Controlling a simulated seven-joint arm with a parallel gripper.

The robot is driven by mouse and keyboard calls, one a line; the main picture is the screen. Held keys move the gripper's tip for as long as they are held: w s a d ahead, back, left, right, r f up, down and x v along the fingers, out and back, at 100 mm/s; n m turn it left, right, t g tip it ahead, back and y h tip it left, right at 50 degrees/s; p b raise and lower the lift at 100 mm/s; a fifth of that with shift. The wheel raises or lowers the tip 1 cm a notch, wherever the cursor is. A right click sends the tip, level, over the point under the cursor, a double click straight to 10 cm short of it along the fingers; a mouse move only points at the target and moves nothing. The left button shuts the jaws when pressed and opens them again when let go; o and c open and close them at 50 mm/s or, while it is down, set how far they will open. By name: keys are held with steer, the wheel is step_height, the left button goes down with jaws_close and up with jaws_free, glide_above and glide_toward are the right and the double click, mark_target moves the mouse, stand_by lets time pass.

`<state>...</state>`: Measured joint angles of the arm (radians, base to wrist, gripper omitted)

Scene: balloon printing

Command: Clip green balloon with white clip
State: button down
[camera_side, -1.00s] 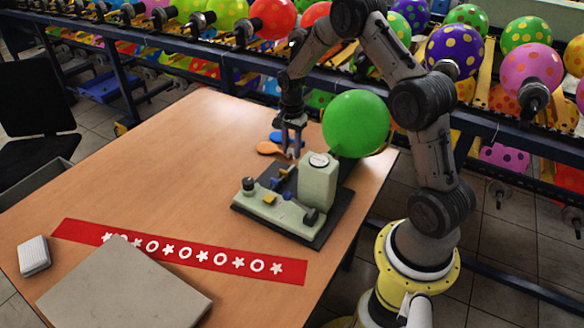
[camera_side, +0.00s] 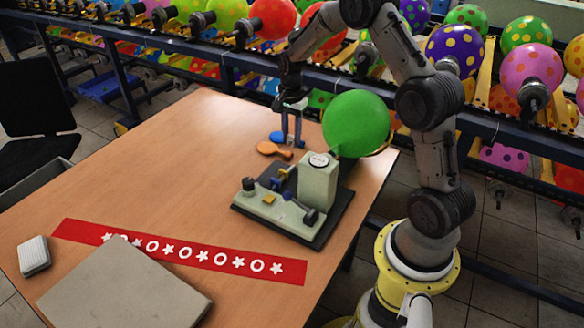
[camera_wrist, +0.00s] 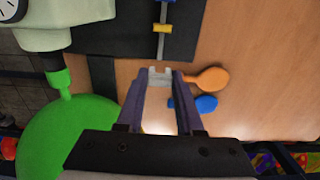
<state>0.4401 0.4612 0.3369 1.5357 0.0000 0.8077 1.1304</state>
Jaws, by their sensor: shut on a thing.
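The green balloon (camera_side: 356,124) is inflated and sits at the back right of the grey-green machine (camera_side: 318,185). In the wrist view the balloon (camera_wrist: 65,140) is at lower left, with its neck (camera_wrist: 62,84) stretched towards the machine's outlet. My gripper (camera_side: 292,142) is beside the machine, to the left of the balloon. In the wrist view my gripper (camera_wrist: 160,78) is shut on the white clip (camera_wrist: 160,71), held between its fingertips. The clip is apart from the balloon's neck. The clip is too small to make out in the side view.
An orange deflated balloon (camera_side: 268,148) and a blue one (camera_side: 277,136) lie on the table by my gripper. The machine stands on a dark base plate (camera_side: 325,228). A red patterned strip (camera_side: 80,231), a grey panel (camera_side: 120,290) and a white box (camera_side: 34,255) lie at the front. The table's left middle is clear.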

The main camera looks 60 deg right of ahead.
steer(key=shift+s+a, duration=0.1)
steer(key=shift+s, duration=0.15)
steer(key=s+r+n, duration=0.1)
steer(key=s+r, duration=0.3)
steer(key=s, duration=0.1)
step_height(320, 180, up, 9)
steer(key=m, duration=0.1)
glide_above(337, 147)
steer(key=shift+w+d+f, duration=0.1)
steer(key=shift+d+f, duration=0.1)
steer(key=shift+f, duration=1.4)
steer(key=shift+w+d+f, duration=0.1)
steer(key=shift+d+f, duration=0.05)
steer(key=shift+f, duration=1.45)
steer(key=shift+d+f, duration=0.1)
steer(key=shift+f, duration=1.3)
steer(key=shift+f, duration=1.55)
